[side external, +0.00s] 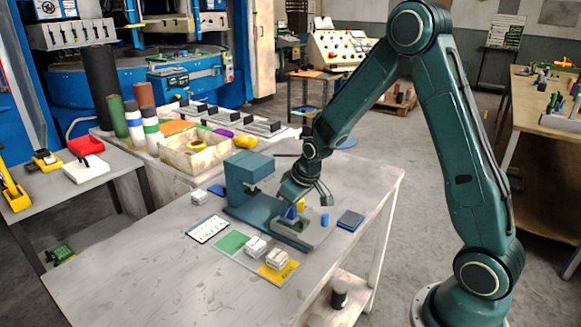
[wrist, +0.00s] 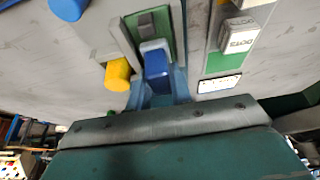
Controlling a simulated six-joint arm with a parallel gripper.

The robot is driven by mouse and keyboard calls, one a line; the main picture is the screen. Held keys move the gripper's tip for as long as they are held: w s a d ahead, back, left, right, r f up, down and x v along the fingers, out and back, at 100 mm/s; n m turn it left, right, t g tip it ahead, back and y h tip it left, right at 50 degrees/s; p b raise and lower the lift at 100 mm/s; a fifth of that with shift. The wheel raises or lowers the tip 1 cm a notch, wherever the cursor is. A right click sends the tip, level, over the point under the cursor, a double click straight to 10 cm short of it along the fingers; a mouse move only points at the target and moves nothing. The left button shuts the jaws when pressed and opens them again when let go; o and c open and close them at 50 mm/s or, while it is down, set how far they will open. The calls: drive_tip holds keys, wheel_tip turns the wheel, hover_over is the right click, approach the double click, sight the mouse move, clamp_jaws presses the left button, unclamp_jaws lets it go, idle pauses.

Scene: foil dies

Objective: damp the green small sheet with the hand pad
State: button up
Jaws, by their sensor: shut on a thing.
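The hand pad appears to be the blue block (wrist: 157,66), with a pale edge at its far end, held in my gripper (wrist: 158,84). In the side view my gripper (side external: 293,208) is low over the grey bed beside the press. A green small sheet (wrist: 164,24) lies on that bed with a dark grey-green square (wrist: 147,24) on it. The pad is over the near end of the sheet; I cannot tell whether it touches. The sheet also shows in the side view (side external: 292,225), partly hidden.
A teal press (side external: 248,178) stands left of my gripper. A yellow cylinder (wrist: 118,74) and a blue cylinder (side external: 324,220) stand close by. A white card (side external: 208,229), green sheet (side external: 229,243), white blocks (side external: 276,259) and a dark blue square (side external: 351,220) lie around. The table's near left is clear.

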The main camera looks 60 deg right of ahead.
drive_tip(key=shift+f, duration=0.3)
drive_tip(key=shift+d, duration=0.35)
idle(0.6)
drive_tip(key=shift+s+a, duration=0.1)
drive_tip(key=shift+a, duration=0.65)
idle(0.5)
drive_tip(key=shift+d, duration=0.8)
drive_tip(key=shift+a+r, duration=0.1)
drive_tip(key=shift+a, duration=0.65)
idle(0.8)
drive_tip(key=shift+d, duration=0.7)
idle(0.5)
drive_tip(key=shift+a, duration=0.7)
idle(0.3)
drive_tip(key=shift+d, duration=0.7)
